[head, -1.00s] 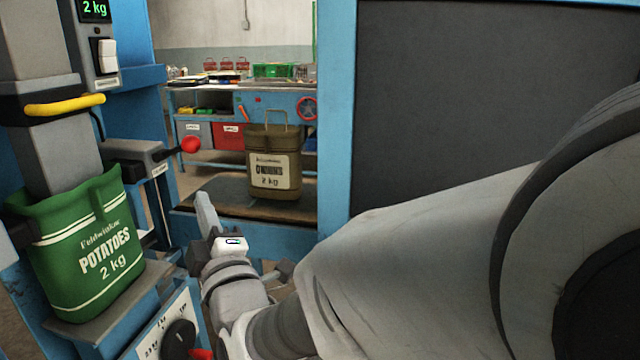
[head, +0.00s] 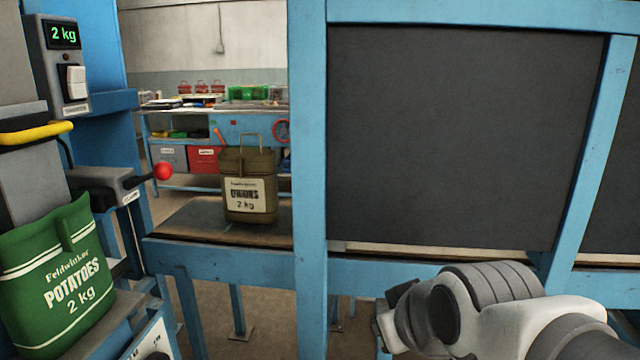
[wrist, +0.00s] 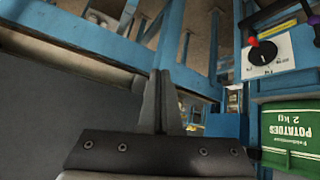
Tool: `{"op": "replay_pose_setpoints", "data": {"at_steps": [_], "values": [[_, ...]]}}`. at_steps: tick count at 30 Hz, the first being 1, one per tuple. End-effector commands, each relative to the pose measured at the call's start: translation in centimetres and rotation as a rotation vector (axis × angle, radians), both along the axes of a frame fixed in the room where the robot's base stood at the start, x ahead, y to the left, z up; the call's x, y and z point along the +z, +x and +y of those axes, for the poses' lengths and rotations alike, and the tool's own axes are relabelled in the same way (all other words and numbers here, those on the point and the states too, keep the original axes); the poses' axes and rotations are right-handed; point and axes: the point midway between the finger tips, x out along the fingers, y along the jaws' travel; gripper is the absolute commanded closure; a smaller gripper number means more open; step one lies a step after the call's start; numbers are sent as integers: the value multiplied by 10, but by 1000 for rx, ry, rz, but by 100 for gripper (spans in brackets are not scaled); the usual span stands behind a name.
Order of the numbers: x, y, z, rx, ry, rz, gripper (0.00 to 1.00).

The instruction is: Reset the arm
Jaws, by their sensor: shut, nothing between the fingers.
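My arm reaches in from the lower right of the head view, in front of the blue frame. My gripper's fingers are hidden there behind the wrist. In the wrist view my gripper (wrist: 161,102) shows with its two fingers together and nothing between them. It is apart from the sacks and the frame.
A blue post (head: 308,150) and a dark panel (head: 460,135) stand ahead. A lever with a red knob (head: 162,171), a display reading 2 kg (head: 63,34) and a yellow handle (head: 36,131) are at the left. A dial plate (wrist: 270,60) sits above the potato sack in the wrist view.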

Motion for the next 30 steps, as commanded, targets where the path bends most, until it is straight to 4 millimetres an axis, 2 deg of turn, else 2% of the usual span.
{"op": "replay_pose_setpoints", "data": {"at_steps": [1,3,7,9,30], "values": [[-3,-16,-15,-72,19,51,100],[-9,-40,-31,-168,45,127,100],[-19,-87,-56,-354,89,264,100],[13,-82,-52,-336,86,261,100],[188,-81,-51,-329,84,260,100]]}}
